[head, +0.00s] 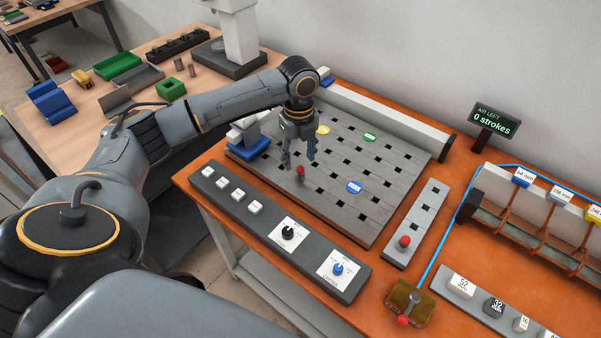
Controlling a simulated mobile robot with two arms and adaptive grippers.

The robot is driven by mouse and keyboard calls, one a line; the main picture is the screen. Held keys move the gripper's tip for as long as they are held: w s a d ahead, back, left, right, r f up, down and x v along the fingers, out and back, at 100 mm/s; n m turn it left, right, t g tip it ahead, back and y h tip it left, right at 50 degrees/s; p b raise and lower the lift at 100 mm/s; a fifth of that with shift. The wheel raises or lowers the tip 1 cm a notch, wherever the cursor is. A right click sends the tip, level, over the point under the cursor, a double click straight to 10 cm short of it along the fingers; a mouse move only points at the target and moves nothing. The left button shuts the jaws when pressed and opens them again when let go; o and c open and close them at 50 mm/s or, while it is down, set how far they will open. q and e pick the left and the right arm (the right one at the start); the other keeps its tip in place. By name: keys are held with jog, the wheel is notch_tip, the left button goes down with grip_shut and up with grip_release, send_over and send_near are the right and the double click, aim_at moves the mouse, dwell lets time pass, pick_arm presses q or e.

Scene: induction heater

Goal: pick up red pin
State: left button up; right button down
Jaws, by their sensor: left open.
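A red pin (300,171) with a red head and dark lower part stands on the grey slotted board (385,150), near its front-left edge. A second red-topped pin (404,241) stands at the near end of a separate grey strip (418,217) to the right. My left gripper (298,157) points down just above the first pin, fingers spread and nothing visibly held. Whether a finger touches the pin I cannot tell. My right gripper is out of view.
A control panel (262,222) with white buttons and two knobs lies in front of the board. Yellow, green (370,137) and blue (354,187) discs lie on the board. A brown box with a red-knobbed lever (408,304) stands at the front right, below a rack of coils.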

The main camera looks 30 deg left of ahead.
aim_at(300, 167)
pick_arm(q)
jog(key=f, duration=0.2)
jog(key=f+p, duration=0.1)
jog(key=f, duration=0.2)
jog(key=shift+w+f, duration=0.3)
jog(key=shift+c, duration=0.4)
grip_shut()
